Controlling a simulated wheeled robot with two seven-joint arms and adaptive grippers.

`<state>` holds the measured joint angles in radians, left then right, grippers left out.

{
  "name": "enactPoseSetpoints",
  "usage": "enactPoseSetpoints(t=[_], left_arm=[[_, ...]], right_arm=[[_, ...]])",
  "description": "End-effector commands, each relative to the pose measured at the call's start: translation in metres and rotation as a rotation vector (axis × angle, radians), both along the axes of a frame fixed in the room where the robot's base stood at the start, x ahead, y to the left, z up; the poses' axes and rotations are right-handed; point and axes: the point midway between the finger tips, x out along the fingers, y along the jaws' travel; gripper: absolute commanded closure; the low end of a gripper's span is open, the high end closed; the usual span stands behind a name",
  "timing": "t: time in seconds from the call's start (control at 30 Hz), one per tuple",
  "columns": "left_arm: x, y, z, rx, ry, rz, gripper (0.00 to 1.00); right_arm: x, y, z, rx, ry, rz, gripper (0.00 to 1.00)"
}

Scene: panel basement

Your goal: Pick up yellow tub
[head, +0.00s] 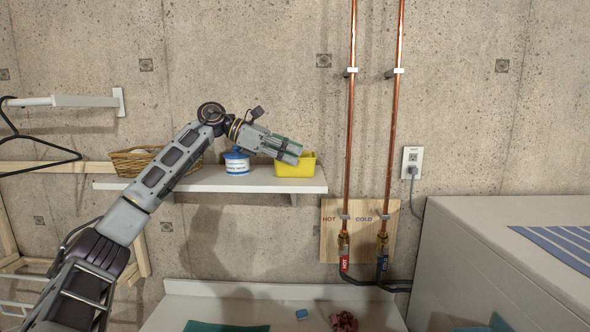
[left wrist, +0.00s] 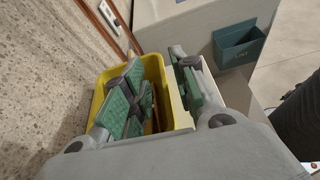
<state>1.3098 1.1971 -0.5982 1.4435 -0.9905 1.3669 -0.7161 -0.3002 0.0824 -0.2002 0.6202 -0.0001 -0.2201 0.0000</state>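The yellow tub (head: 297,170) stands on the right end of the white wall shelf (head: 225,182). My left gripper (head: 290,150) is over the tub, coming in from the left and hiding part of its top. In the left wrist view, the green-padded fingers of my left gripper (left wrist: 160,95) are spread apart. Some fingers reach over or into the yellow tub (left wrist: 101,92), and another is on the right, outside the tub's side wall. I cannot tell whether any finger touches the wall. My right gripper is not in view.
A blue-and-white can (head: 237,163) and a wicker basket (head: 130,162) stand on the shelf left of the tub. Copper pipes (head: 348,100) run up the concrete wall to the right. A large pale box-like unit (head: 500,260) stands at the lower right.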

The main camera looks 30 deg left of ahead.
Motion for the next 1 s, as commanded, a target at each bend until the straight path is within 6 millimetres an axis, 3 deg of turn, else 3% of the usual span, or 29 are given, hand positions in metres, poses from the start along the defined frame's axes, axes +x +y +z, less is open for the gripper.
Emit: enactPoseSetpoints(t=[0.3, 0.8, 1.0], left_arm=[[0.015, -0.024, -0.012, 0.0, -0.001, 0.0, 0.72], [0.016, -0.026, -0.012, 0.001, -0.001, 0.0, 0.72], [0.016, -0.026, -0.012, 0.001, -0.001, 0.0, 0.95]], right_arm=[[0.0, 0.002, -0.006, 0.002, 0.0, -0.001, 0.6], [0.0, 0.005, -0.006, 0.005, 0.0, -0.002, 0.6], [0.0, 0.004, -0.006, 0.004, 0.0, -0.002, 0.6]])
